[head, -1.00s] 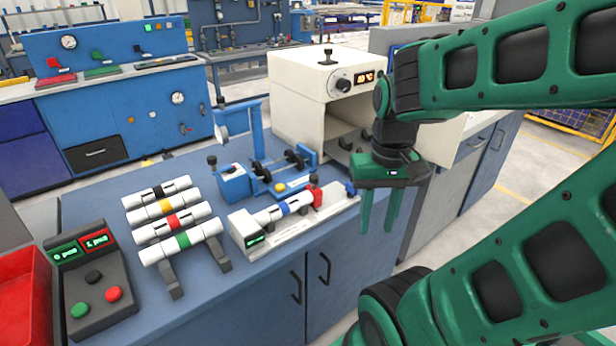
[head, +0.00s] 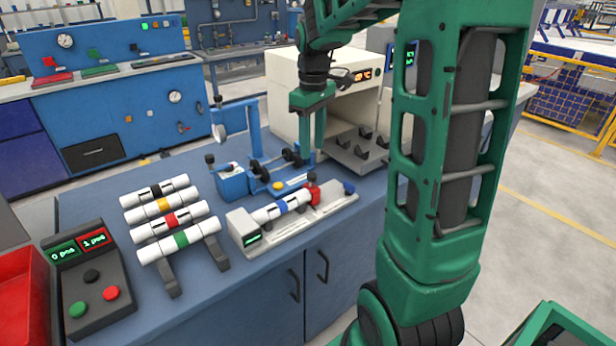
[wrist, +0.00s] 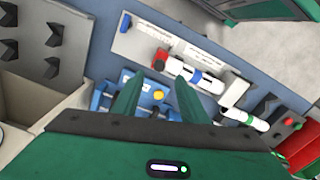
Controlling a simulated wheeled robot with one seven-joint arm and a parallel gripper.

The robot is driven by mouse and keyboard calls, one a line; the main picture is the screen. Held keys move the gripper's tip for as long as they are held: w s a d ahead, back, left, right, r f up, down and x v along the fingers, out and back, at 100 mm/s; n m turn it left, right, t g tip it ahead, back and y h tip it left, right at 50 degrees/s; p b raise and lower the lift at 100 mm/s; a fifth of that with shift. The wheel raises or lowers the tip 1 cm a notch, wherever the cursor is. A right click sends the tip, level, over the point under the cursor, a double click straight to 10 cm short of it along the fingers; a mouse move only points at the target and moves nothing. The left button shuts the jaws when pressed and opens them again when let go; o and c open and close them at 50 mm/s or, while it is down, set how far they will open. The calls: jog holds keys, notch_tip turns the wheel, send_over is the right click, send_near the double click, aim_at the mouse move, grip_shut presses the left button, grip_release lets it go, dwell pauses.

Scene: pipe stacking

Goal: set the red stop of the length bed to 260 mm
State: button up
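The length bed (head: 330,205) is a pale rail on the blue bench, with a small green-lit display (head: 253,239) at its left end, too small to read. A white pipe with a blue band (head: 284,207) lies on it. The red stop (head: 313,190) stands at the pipe's right end, and a blue knob (head: 349,187) is near the rail's right end. My gripper (head: 319,148) points down, empty, above and behind the stop. In the wrist view my gripper's fingers (wrist: 158,76) are apart, with the red stop (wrist: 161,58) just beyond their tips.
A blue gauge fixture (head: 236,183) with a post stands behind the bed. A cream oven (head: 300,85) with a grey V-block tray (head: 352,154) is behind right. A rack of banded pipes (head: 170,220), a button box (head: 92,290) and a red bin (head: 22,300) are left.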

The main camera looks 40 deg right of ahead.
aim_at(311, 174)
jog(key=shift+w+f, duration=0.3)
jog(key=shift+f, duration=0.25)
notch_tip(311, 174, down, 10)
jog(key=shift+r, duration=0.1)
grip_shut()
